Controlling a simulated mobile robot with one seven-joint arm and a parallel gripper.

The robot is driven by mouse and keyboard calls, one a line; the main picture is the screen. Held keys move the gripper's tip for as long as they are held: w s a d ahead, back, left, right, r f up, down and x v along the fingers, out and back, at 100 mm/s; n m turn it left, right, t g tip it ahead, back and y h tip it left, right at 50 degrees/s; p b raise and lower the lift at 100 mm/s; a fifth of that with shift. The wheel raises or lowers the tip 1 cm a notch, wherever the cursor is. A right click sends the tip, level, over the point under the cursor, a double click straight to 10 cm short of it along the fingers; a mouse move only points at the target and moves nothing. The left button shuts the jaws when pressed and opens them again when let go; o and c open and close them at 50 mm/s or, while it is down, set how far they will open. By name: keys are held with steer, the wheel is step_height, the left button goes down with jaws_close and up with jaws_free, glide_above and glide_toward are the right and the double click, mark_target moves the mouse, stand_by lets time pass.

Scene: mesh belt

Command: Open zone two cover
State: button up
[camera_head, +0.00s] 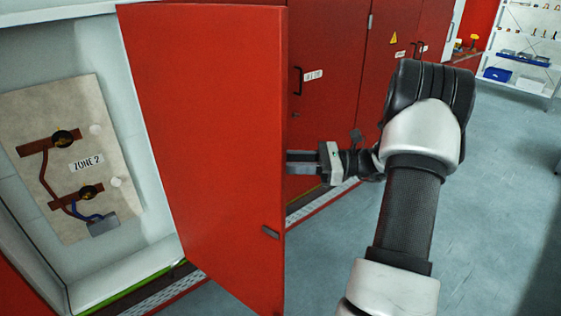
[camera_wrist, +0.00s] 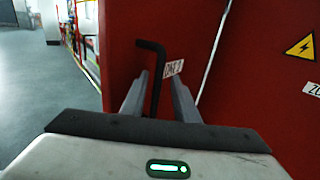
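The zone two cover is a red door (camera_head: 205,130), swung wide open in the head view. The "ZONE 2" panel (camera_head: 60,160) shows inside the cabinet to its left. A small latch (camera_head: 270,232) is near the door's free edge. My gripper (camera_head: 290,166) is on the door's far, outer side, its fingertips partly hidden behind the edge. In the wrist view, the fingers (camera_wrist: 158,90) stand apart on either side of the black bar handle (camera_wrist: 154,75), with narrow gaps visible. A partly hidden white label (camera_wrist: 174,68) is beside it.
More red cabinet doors (camera_head: 325,60) stand behind my arm, one with a handle (camera_head: 297,80). A white shelf rack (camera_head: 520,50) is at the far right. Grey floor (camera_head: 500,190) is clear on the right.

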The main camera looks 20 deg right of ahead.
steer(key=b+v, duration=0.2)
steer(key=v, duration=1.5)
steer(key=shift+d, duration=0.25)
steer(key=shift+a, duration=0.1)
